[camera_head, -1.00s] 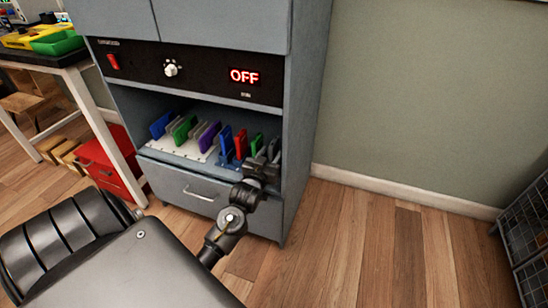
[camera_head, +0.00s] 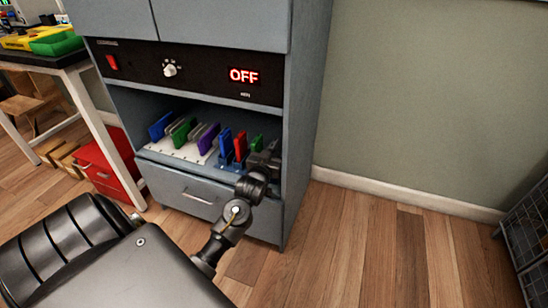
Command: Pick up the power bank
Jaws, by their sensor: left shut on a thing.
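My left gripper (camera_head: 268,157) reaches into the open shelf of the grey cabinet, at the right end of a row of upright slabs. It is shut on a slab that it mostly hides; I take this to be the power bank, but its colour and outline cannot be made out. Just left of the gripper stand a green slab (camera_head: 256,143), a red slab (camera_head: 240,145) and a blue slab (camera_head: 226,143) in a blue rack. My right gripper is not in view.
A white rack (camera_head: 181,152) holds more blue, green, grey and purple slabs. The cabinet's right side wall (camera_head: 302,130) is close to the gripper. Below is a drawer (camera_head: 180,190); above, a panel reads OFF (camera_head: 243,75). A red drawer unit (camera_head: 105,165) stands left.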

